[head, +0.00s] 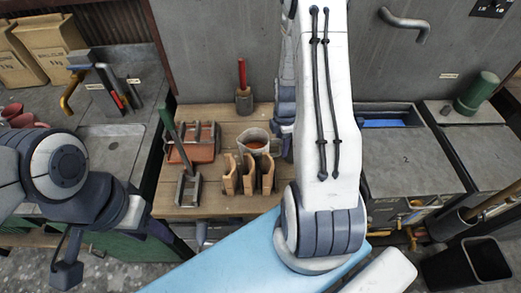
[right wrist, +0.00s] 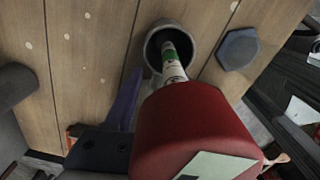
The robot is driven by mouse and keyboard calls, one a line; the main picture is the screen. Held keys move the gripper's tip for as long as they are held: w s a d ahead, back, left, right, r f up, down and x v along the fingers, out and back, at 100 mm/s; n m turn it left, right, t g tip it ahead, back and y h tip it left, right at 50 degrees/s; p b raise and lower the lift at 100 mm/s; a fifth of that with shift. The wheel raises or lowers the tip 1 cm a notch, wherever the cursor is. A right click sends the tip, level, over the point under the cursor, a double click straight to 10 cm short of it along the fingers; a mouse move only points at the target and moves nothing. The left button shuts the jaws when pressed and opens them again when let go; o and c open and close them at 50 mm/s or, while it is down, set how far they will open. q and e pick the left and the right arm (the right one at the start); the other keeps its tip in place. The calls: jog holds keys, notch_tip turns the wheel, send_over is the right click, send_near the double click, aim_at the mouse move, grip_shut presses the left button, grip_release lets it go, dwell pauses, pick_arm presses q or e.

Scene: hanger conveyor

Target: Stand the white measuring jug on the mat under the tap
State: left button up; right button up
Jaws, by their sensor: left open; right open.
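The white measuring jug (head: 256,138) stands upright on the wooden bench (head: 205,112), with a brownish-orange inside. My left gripper (head: 155,229) is low at the left, open, well away from the jug. My right gripper (right wrist: 55,117) is open and empty over the bench; in the head view my right arm hides most of it, just right of the jug.
A red-handled tool stands in a metal pot (head: 244,103) behind the jug; its red handle (right wrist: 195,128) looms close in the right wrist view. Several tan upright pieces (head: 248,176) stand in front of the jug.

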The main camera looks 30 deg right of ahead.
grip_shut()
dwell(1.4)
